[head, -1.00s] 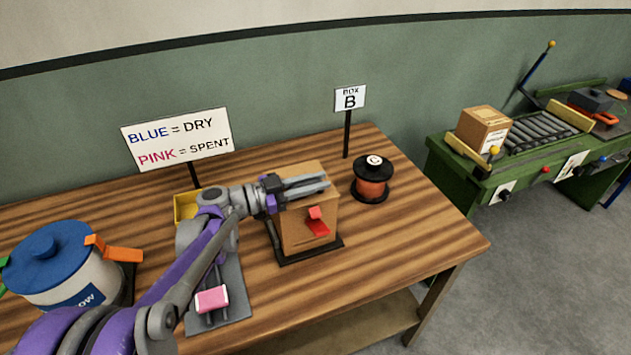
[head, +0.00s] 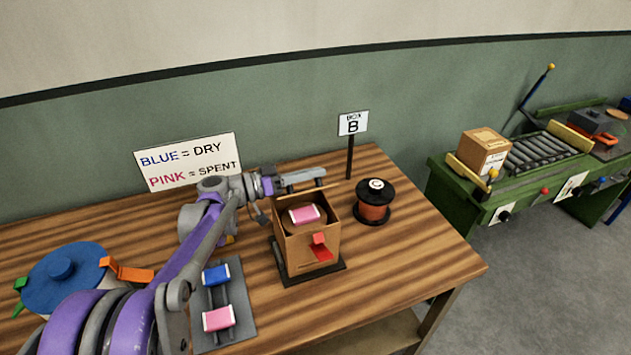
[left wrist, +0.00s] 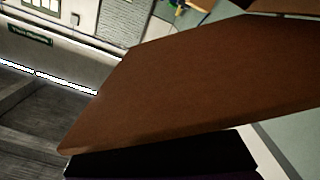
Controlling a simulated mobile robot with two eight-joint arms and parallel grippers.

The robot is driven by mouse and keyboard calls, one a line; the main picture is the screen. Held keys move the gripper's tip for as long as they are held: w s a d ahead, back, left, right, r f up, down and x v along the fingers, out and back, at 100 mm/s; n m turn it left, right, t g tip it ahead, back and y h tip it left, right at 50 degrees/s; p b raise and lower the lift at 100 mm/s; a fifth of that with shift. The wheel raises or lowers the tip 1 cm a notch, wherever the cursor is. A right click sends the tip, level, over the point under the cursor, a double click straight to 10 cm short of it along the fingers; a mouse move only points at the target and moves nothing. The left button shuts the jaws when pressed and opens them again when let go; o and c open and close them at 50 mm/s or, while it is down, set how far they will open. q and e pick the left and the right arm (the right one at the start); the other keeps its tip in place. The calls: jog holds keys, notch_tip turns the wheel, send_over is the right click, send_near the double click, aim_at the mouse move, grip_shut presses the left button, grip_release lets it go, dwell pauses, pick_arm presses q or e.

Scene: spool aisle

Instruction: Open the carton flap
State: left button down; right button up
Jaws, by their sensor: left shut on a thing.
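The tan carton (head: 293,252) stands open-topped on a dark base on the wooden table, with a red tab (head: 319,246) on its front. Inside it I see a pink packet (head: 305,214) on a round brownish thing. My left gripper (head: 304,178) is above the carton's back edge and shut on the carton flap. The flap is a broad brown panel in the left wrist view (left wrist: 200,85); in the head view it is raised and seen nearly edge-on. My right gripper is not in view.
A black-and-orange spool (head: 374,205) stands right of the carton, near the box B sign (head: 352,124). A grey tray (head: 240,305) with blue and pink packets lies left. A blue-lidded pot (head: 62,275) is farther left. The table's front right is clear.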

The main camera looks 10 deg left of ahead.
pick_arm(q)
jog(key=w+a+n+p, duration=0.2)
jog(key=w+a+n, duration=0.4)
jog(key=w+n, duration=0.3)
jog(key=shift+w+a+r+n, duration=0.15)
jog(key=shift+r+n, duration=0.3)
jog(key=shift+n, duration=0.45)
jog(key=c, duration=0.8)
grip_release()
jog(key=shift+a, duration=0.1)
jog(key=b+v, duration=0.1)
jog(key=v, duration=0.9)
jog(key=shift+s+a, duration=0.25)
jog(key=shift+s, duration=0.05)
